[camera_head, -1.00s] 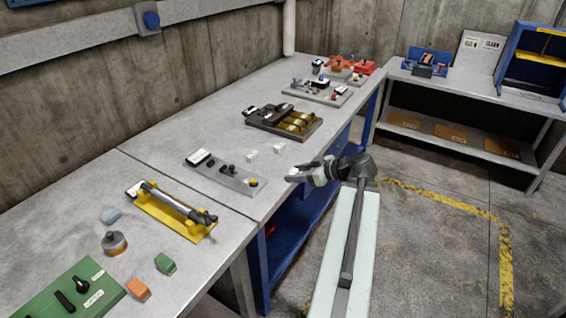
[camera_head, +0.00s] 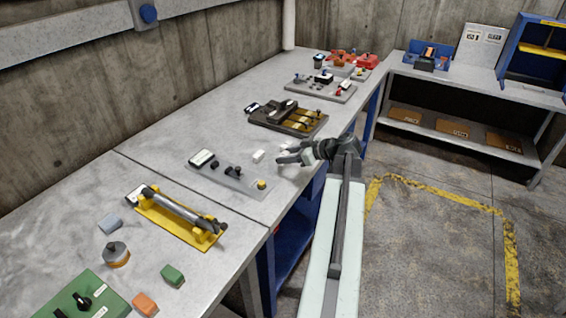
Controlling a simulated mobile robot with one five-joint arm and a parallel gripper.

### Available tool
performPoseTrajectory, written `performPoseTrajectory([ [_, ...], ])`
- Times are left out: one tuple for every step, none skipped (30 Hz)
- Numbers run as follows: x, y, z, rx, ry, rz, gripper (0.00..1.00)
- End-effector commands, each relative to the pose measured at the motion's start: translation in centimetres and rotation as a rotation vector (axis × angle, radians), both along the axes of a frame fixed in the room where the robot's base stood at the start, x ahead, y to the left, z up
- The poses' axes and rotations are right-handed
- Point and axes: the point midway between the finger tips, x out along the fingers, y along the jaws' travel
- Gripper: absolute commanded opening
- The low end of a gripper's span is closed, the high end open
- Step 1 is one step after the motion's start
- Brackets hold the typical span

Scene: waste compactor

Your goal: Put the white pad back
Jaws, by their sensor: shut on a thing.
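My gripper (camera_head: 281,157) is over the front edge of the near grey bench (camera_head: 150,215), low and pointing left. It is shut on a small pale thing that the jaws mostly hide; it appears to be the white pad. Two small white blocks stand close by: one (camera_head: 258,156) left of the jaws, and one (camera_head: 286,147) just behind them, partly covered by my gripper. A grey plate fixture (camera_head: 238,178) with a white label, black knobs and a yellow knob lies just left of my gripper.
A dark fixture with yellow bars (camera_head: 288,118) lies behind the jaws. A yellow fixture with a roller (camera_head: 178,216) lies at the near left. More fixtures, including a red one (camera_head: 345,60), stand at the back. Bare bench shows left of the grey plate.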

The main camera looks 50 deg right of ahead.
Motion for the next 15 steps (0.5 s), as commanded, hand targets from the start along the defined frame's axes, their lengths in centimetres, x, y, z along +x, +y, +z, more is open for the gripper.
performPoseTrajectory([
  [-0.2,-0.2,-2.0,0.0,0.001,-0.004,0.02],
  [-0.3,-0.3,-2.7,-0.001,0.001,-0.005,0.02],
  [-0.3,-0.4,-3.4,0.0,0.001,-0.007,0.02],
  [-0.4,-0.4,-3.8,0.0,0.001,-0.007,0.02],
  [-0.4,-0.4,-4.0,0.0,0.0,-0.007,0.02],
  [-0.3,-0.3,-3.9,-0.001,0.0,-0.005,0.02],
  [-0.2,-0.3,-3.8,0.0,0.0,-0.004,0.02],
  [-0.2,-0.2,-3.6,-0.001,0.0,-0.003,0.02],
  [-0.1,-0.1,-3.5,0.0,0.001,-0.002,0.02],
  [-0.1,-0.1,-3.5,-0.001,0.001,-0.001,0.02],
  [-0.1,-0.1,-3.5,-0.001,0.001,-0.001,0.02],
  [-0.1,-0.1,-3.5,-0.001,0.001,-0.001,0.02],
  [-0.1,0.0,-3.5,-0.001,0.001,-0.001,0.02],
  [-0.1,-0.1,-3.7,-0.001,0.001,-0.001,0.02],
  [-0.1,-0.1,-3.8,-0.001,0.001,-0.001,0.02],
])
